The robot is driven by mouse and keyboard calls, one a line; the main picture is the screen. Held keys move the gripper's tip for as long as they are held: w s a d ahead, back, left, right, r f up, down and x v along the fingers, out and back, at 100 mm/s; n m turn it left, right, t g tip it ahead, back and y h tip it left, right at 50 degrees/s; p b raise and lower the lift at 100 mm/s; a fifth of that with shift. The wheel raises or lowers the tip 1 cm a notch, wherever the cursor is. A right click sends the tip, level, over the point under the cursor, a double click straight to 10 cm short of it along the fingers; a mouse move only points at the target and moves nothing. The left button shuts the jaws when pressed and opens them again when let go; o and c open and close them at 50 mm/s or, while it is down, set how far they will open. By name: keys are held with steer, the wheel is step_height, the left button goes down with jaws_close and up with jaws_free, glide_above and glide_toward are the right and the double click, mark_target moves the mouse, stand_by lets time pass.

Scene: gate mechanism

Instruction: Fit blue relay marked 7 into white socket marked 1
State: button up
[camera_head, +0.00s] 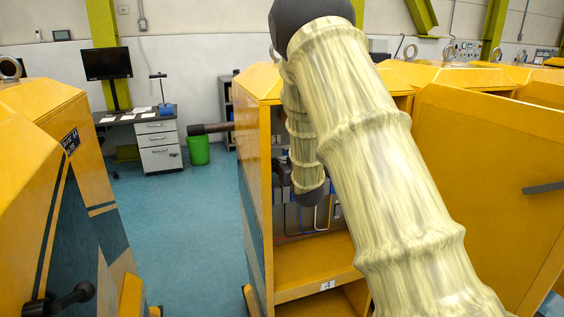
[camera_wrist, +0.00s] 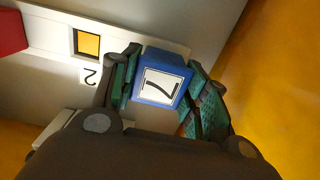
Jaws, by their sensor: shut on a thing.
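The blue relay (camera_wrist: 162,77) shows in the wrist view, with a white face label carrying a black 7. My gripper (camera_wrist: 164,70) is shut on it, with the green-padded fingers on its two sides. The relay is in front of a white strip, and I cannot tell whether it touches the strip. No socket marked 1 can be made out. In the head view my arm reaches into the open yellow cabinet (camera_head: 254,150) and hides much of its inside.
A red block (camera_wrist: 10,32) is at the wrist view's upper left. A yellow surface (camera_wrist: 280,90) stands close on the right. In the head view, an open yellow door (camera_head: 480,170) is right of my arm, and a shelf (camera_head: 315,262) lies below. Blue floor (camera_head: 190,230) is clear on the left.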

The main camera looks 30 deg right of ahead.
steer(key=shift+r, duration=0.1)
steer(key=o, duration=1.1)
steer(key=shift+w, duration=0.15)
